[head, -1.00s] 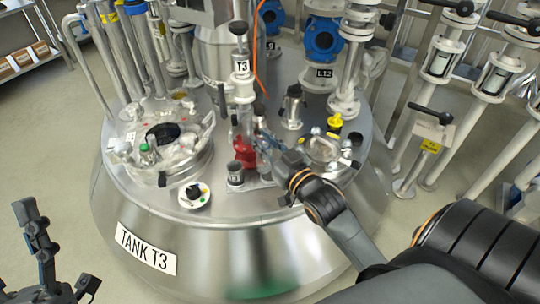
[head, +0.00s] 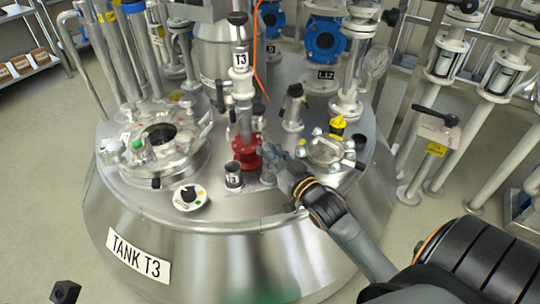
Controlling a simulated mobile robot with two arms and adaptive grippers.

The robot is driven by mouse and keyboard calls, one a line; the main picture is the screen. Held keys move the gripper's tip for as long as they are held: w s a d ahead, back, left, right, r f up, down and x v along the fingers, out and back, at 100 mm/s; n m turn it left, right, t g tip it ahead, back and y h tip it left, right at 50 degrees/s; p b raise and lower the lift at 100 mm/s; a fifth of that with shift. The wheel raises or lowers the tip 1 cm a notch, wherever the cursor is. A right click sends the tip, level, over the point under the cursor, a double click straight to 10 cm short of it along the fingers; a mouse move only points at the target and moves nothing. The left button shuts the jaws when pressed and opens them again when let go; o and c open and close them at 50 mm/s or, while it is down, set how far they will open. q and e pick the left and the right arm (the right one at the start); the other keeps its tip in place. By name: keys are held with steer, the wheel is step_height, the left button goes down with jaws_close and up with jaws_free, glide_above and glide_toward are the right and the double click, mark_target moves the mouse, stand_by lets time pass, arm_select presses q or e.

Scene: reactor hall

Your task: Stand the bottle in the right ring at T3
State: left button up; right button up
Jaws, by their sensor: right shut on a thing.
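My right gripper (head: 270,160) reaches in from the right over the tank top, just right of a red flange. It is shut on the bottle, which is small here and mostly hidden by the fingers. Whether the bottle stands in the right ring or is above it, I cannot tell; that ring is hard to make out. A small dark-topped vessel with a T3 label (head: 233,178) stands upright just left of the gripper, in front of the flange. Only a dark tip of my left gripper (head: 65,292) shows at the bottom left.
The steel tank T3 (head: 139,260) fills the middle. The red flange (head: 246,152) and its vertical pipe stand close behind the gripper. A dial (head: 190,197) sits near the front edge.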

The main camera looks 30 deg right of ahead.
steer(key=shift+r, duration=0.1)
steer(key=o, duration=0.9)
